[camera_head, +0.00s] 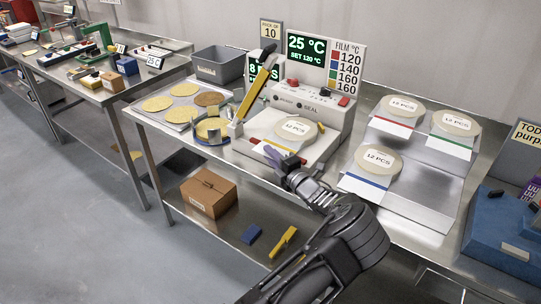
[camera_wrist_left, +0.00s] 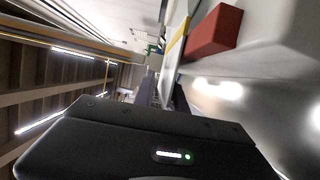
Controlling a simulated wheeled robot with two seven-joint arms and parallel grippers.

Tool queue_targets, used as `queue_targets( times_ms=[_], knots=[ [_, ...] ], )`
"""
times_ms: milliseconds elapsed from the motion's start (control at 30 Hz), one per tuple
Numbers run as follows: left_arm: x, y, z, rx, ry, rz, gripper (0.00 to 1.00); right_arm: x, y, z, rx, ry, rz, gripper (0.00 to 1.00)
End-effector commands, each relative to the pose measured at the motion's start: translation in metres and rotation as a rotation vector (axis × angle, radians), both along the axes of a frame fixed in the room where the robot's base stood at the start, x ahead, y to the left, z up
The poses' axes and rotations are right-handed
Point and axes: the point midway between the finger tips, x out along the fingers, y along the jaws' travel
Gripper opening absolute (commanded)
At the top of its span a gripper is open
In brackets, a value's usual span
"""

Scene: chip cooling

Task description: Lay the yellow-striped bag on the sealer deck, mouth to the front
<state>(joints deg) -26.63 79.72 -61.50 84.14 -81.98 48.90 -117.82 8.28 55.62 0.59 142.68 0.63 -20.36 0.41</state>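The yellow-striped bag (camera_head: 294,127) is a clear bag with a pale round label reading 12 PCS. It lies on or just over the white sealer deck (camera_head: 325,146), its striped white end toward the front. My left gripper (camera_head: 283,157) is at that front end, with purple-grey fingers. In the left wrist view the bag's white edge and yellow stripe (camera_wrist_left: 177,46) run down between the close-set fingers (camera_wrist_left: 163,92), which appear shut on it. Contact between bag and deck cannot be told. The right gripper is not in view.
A red block (camera_wrist_left: 214,31) is close beside the bag edge. The sealer body (camera_head: 310,104) stands behind the deck. A yellow-handled lever (camera_head: 252,93) rises at its left. Red-, green- and blue-striped bags lie on a metal tray (camera_head: 424,190) at right. Chips lie on a left tray (camera_head: 174,116).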

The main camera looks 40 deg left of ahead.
Motion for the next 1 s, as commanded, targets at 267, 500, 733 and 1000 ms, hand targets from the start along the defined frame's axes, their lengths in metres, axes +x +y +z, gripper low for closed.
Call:
queue_targets(
  times_ms=[267, 500, 733, 1000],
  knots=[
    [0.000, 0.000, -0.001, -0.001, 0.001, 0.000, 0.29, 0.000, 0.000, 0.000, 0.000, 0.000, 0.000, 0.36],
    [-0.002, -0.007, -0.002, -0.002, 0.002, -0.002, 0.29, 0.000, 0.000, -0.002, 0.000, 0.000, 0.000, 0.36],
    [-0.012, -0.038, -0.003, -0.002, 0.001, -0.003, 0.29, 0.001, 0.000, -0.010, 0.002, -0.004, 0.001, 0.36],
    [-0.025, -0.071, -0.002, -0.002, 0.001, -0.001, 0.29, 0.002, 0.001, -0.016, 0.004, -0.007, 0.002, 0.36]
  ],
)
